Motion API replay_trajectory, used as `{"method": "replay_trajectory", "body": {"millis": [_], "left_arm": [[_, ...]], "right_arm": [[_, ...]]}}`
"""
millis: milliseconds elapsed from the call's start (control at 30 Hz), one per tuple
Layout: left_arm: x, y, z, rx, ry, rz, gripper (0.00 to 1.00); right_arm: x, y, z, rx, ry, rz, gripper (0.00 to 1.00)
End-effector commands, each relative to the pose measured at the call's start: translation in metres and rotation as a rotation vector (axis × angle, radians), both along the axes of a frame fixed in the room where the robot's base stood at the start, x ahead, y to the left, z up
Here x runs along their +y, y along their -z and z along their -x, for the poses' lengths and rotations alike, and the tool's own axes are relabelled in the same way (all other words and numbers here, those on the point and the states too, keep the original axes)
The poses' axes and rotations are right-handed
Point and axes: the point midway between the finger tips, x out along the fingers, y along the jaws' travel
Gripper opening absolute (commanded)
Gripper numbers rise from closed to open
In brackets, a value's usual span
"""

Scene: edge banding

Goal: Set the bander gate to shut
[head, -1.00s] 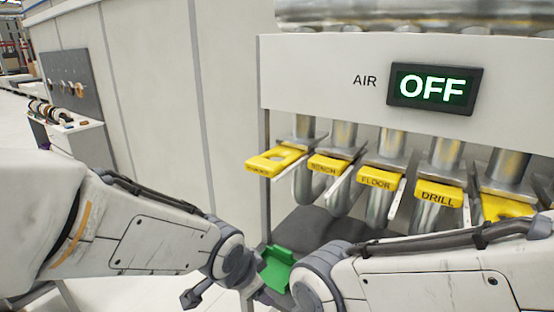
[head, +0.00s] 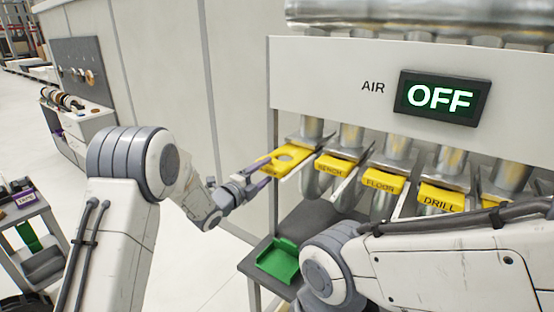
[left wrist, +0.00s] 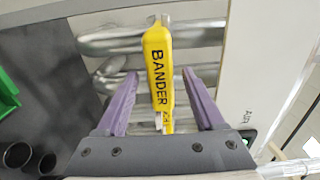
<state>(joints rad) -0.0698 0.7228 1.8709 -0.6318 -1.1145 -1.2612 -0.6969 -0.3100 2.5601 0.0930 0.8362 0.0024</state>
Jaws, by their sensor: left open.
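The bander gate (head: 274,163) is the leftmost yellow slide on the pipe row. My left gripper (head: 256,178) is open at the outer end of this gate. In the left wrist view its purple fingers (left wrist: 160,76) stand on either side of the yellow end, with a gap on both sides. My right arm crosses the lower right of the head view, but its gripper is out of sight.
More yellow gates, the floor gate (head: 383,182) and drill gate (head: 441,197) among them, line up to the right. The AIR display (head: 440,97) reads OFF. A green tray (head: 279,262) lies on a dark shelf below. A cart (head: 30,235) stands at far left.

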Motion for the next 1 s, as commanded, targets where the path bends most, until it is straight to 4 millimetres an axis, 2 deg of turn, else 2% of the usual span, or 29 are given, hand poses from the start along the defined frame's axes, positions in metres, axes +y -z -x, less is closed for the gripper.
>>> {"method": "replay_trajectory", "body": {"millis": [33, 300, 500, 767, 800, 933, 967, 1000], "left_arm": [[-0.008, -0.005, -0.008, 0.001, 0.004, 0.0, 0.7], [-0.032, -0.003, -0.042, 0.003, 0.001, 0.002, 0.7], [-0.038, -0.001, -0.052, 0.003, 0.0, 0.001, 0.7], [-0.039, 0.0, -0.052, 0.003, -0.001, 0.001, 0.7], [-0.039, 0.0, -0.052, 0.003, -0.001, 0.001, 0.55], [-0.039, 0.0, -0.052, 0.003, -0.001, 0.001, 0.05], [-0.039, 0.0, -0.052, 0.003, -0.001, 0.001, 0.0], [-0.038, 0.0, -0.052, 0.003, -0.001, 0.001, 0.0]], "right_arm": [[0.0, -0.012, 0.0, 0.0, -0.001, 0.0, 0.5], [0.0, -0.031, 0.0, -0.001, -0.006, 0.0, 0.5], [0.0, -0.035, 0.0, -0.001, -0.007, 0.0, 0.5], [0.0, -0.035, 0.0, -0.001, -0.007, 0.0, 0.5], [0.0, -0.035, 0.0, -0.001, -0.007, 0.0, 0.5], [0.0, -0.035, 0.0, -0.001, -0.006, 0.0, 0.5], [0.0, -0.035, 0.0, -0.001, -0.006, 0.0, 0.5], [0.0, -0.035, 0.0, -0.001, -0.006, 0.0, 0.5]]}}
